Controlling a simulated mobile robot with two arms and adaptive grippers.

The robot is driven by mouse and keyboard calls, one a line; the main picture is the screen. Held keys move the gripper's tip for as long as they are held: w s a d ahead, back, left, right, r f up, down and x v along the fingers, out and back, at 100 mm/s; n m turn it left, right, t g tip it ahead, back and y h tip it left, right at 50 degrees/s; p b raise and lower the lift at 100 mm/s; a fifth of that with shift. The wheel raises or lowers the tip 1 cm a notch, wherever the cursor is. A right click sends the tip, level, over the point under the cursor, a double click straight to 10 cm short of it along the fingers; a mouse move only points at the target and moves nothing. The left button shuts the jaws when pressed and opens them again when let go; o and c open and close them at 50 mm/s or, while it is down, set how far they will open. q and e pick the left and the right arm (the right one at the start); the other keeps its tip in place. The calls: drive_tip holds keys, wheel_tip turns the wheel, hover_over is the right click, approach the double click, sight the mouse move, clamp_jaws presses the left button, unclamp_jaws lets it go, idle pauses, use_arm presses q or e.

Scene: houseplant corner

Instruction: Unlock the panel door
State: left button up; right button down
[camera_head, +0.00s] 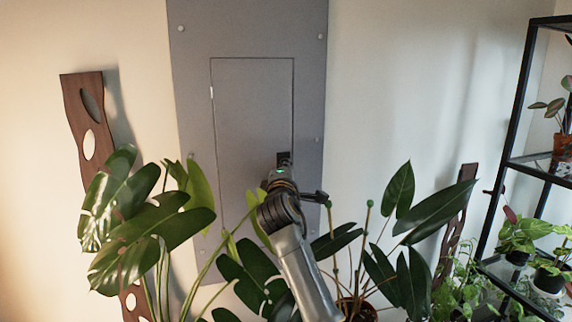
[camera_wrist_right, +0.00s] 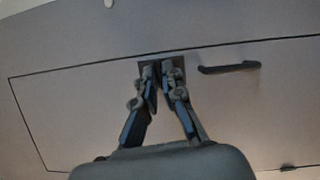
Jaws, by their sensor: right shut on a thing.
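The grey panel door (camera_head: 250,110) is set flush in a grey wall panel (camera_head: 310,100) and looks closed. A small dark latch (camera_head: 284,155) sits near the door's right edge in the head view. My right gripper (camera_head: 280,172) is at this latch, and its arm hides what is below it. In the right wrist view, the fingers of my right gripper (camera_wrist_right: 162,78) are shut on the latch at its dark plate (camera_wrist_right: 147,67); the part between the fingertips is mostly hidden. A black bar handle (camera_wrist_right: 230,67) is on the door beside the fingers. My left gripper is not in view.
Large leafy plants stand in front of the panel, at left (camera_head: 150,225) and right (camera_head: 410,280), close to my right arm. A wooden wavy board (camera_head: 72,95) is on the wall at left. A black shelf (camera_head: 515,90) with potted plants stands at right.

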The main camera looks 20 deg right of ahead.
drive_tip(key=shift+r+m+p, duration=0.3)
drive_tip(key=shift+r+m, duration=0.15)
drive_tip(key=shift+m, duration=0.15)
drive_tip(key=shift+m+g, duration=0.3)
drive_tip(key=c, duration=1.5)
unclamp_jaws()
drive_tip(key=shift+o, duration=0.2)
drive_tip(key=shift+d+f, duration=0.1)
drive_tip(key=shift+f, duration=0.15)
drive_tip(key=shift+w+f, duration=0.1)
drive_tip(key=shift+w, duration=0.05)
drive_tip(key=v, duration=1.2)
